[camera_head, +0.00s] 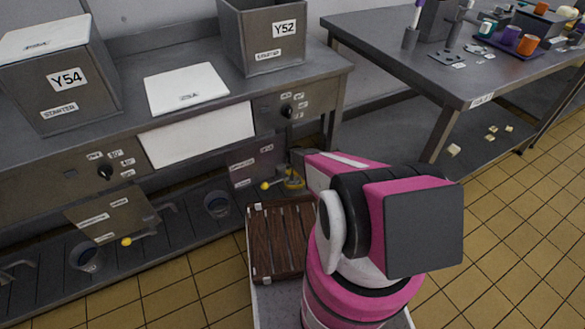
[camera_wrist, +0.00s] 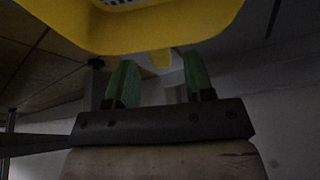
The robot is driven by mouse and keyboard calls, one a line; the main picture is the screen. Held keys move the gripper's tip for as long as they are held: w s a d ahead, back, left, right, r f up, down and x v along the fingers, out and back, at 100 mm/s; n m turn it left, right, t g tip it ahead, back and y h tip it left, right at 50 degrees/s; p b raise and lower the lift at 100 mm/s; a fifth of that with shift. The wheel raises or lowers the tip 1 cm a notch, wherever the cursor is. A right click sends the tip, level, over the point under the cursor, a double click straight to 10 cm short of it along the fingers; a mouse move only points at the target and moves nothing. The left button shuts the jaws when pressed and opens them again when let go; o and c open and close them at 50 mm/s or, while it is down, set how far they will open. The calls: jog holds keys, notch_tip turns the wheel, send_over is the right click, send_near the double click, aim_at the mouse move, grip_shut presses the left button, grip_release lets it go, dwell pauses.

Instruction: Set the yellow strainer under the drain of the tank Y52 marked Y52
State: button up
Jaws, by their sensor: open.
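The tank Y52 (camera_head: 258,38) stands at the back of the left bench. Below it, on the bench front, a small yellow valve knob (camera_head: 266,185) shows at a drain pipe. The fingers stand apart, with gaps beside the tab. I cannot tell whether the strainer is directly under the drain or what supports it.
The tank Y54 (camera_head: 68,75) with a white lid stands at left; another white lid (camera_head: 186,88) lies on the bench. Grey buckets (camera_head: 217,204) sit on the low shelf. A brown slatted board (camera_head: 281,238) lies beside my arm. A second table (camera_head: 460,70) holds cups and tools at right.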

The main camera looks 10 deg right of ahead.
jog(key=v, duration=1)
jog(key=shift+r, duration=0.1)
